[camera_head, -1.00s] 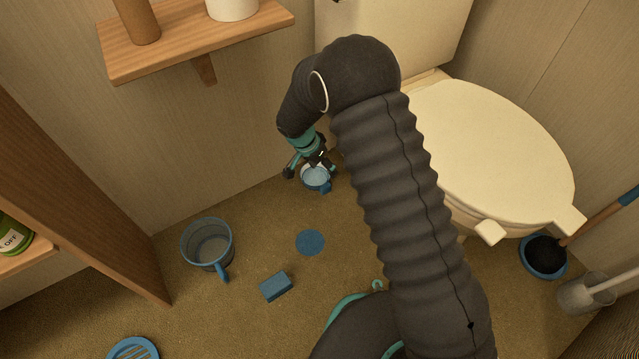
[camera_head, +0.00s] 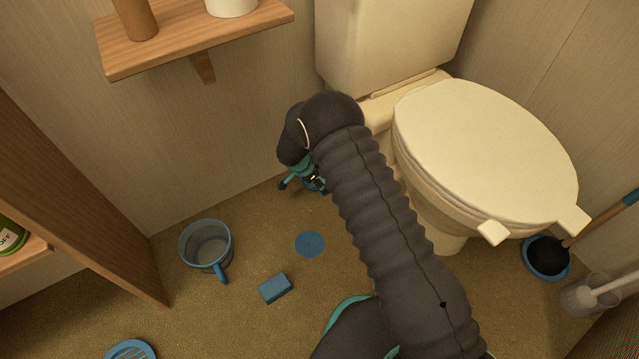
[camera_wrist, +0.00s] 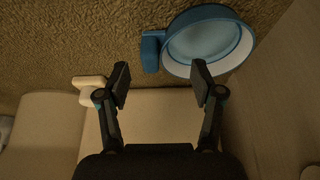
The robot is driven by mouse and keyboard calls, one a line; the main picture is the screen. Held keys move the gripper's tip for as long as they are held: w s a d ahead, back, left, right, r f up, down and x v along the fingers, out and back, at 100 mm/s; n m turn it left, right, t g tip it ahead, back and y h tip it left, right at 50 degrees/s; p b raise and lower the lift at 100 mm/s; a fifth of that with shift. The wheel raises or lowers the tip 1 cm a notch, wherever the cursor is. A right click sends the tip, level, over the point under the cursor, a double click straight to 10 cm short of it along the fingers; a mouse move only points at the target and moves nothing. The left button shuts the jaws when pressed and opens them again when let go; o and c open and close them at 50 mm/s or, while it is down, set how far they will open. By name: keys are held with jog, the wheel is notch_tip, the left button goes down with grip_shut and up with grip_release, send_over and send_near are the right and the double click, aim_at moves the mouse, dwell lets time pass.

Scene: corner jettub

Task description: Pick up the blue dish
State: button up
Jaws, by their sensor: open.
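A round blue dish with a pale inside and a short block-like handle shows in the wrist view (camera_wrist: 205,40), at the upper right on the brown carpet. In the head view it is mostly hidden behind my gripper (camera_head: 303,184), by the wall left of the toilet. In the wrist view my gripper (camera_wrist: 160,80) is open and empty. Its right fingertip overlaps the dish's lower rim in the picture; I cannot tell whether they touch. The handle lies above the gap between the fingers.
The toilet (camera_head: 480,150) stands close to the right of my arm. A clear blue-handled mug (camera_head: 208,247), a flat blue disc (camera_head: 310,244), a blue block (camera_head: 275,288) and a slatted blue piece (camera_head: 131,351) lie on the carpet. A wooden shelf (camera_head: 195,40) hangs on the wall above.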

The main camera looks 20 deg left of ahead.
jog(key=shift+d+x, duration=0.2)
jog(key=shift+x, duration=2.7)
jog(key=shift+s, duration=0.2)
jog(key=shift+c, duration=0.2)
grip_shut()
